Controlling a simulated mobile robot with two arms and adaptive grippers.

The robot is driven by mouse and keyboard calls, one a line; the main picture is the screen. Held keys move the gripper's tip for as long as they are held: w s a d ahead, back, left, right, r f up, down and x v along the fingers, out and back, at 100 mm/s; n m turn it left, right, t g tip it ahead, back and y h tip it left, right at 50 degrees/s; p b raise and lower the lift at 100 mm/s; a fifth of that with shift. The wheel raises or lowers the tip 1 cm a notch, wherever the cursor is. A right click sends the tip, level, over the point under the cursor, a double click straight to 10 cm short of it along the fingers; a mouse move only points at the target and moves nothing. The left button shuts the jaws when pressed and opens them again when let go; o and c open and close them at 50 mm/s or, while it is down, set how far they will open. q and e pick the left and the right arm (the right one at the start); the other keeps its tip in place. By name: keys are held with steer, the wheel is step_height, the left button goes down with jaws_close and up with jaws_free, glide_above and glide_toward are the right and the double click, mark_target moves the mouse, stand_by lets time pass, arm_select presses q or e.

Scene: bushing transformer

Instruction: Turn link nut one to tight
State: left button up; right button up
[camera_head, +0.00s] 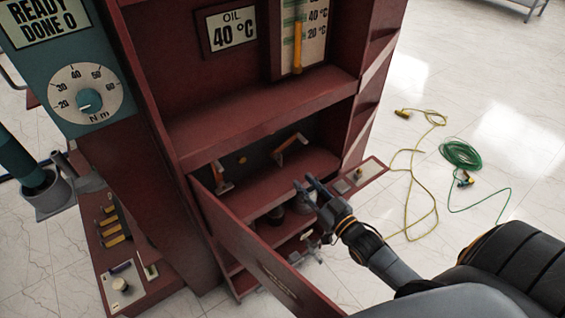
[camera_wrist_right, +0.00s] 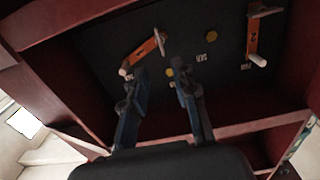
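Inside the red cabinet's open lower compartment are two orange links, a left one (camera_head: 222,180) and a right one (camera_head: 290,148). The wrist view shows them on a dark panel, one tilted link (camera_wrist_right: 143,52) and one more upright link (camera_wrist_right: 252,38), each with a pale peg and a grey part at its ends. Their number marks are too small to read surely, so I cannot tell which is link one. My right gripper (camera_head: 308,188) is open and empty in front of the compartment; its fingers (camera_wrist_right: 157,88) stand apart below the tilted link. My left gripper is out of view.
The hinged door (camera_head: 262,250) hangs open at the front, close to my right arm. A teal panel has a torque dial (camera_head: 88,98) in Nm. A tool tray (camera_head: 150,282) is at lower left. Yellow (camera_head: 413,180) and green cables (camera_head: 461,154) lie on the floor.

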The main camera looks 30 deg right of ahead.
mark_target(279, 158)
steer(key=w, duration=0.3)
steer(key=w+a, duration=0.1)
steer(key=w, duration=0.5)
steer(key=shift+w+a, duration=0.3)
steer(key=shift+w, duration=0.05)
steer(key=shift+c, duration=0.5)
jaws_close()
